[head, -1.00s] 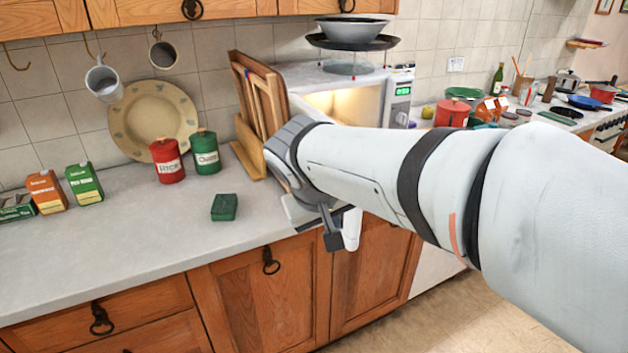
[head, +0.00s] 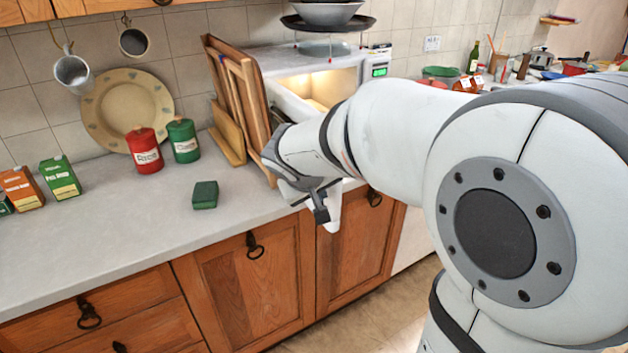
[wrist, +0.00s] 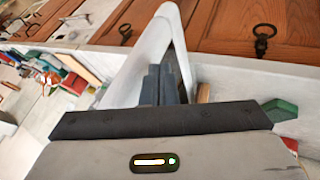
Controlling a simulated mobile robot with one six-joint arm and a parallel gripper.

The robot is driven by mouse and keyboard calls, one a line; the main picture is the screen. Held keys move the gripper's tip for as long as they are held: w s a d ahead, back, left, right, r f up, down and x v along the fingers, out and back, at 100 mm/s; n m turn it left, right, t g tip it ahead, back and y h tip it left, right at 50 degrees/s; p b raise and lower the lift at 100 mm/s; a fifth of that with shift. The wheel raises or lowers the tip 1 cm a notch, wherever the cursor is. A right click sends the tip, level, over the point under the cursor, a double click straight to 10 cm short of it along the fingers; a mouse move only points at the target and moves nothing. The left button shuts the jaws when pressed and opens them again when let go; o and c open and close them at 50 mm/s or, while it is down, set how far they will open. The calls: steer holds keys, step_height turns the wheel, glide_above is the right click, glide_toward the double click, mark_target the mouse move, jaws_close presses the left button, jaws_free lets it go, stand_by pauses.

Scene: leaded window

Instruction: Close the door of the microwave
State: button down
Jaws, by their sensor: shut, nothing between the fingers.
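The microwave (head: 300,58) stands on the counter at the back, with its lit inside showing. Its white door (head: 290,101) stands open at the left of the opening, mostly hidden behind my arm and the wooden boards. My gripper (head: 319,206) is shut and empty over the counter's front edge.
Wooden boards (head: 240,95) stand upright just left of the microwave. A red tin (head: 145,151), a green tin (head: 183,140) and a green block (head: 205,195) are on the counter to the left. A bowl (head: 325,13) sits on a stand atop the microwave.

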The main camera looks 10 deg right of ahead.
steer(key=shift+w+d, duration=0.2)
steer(key=shift+d, duration=0.2)
steer(key=shift+d, duration=0.1)
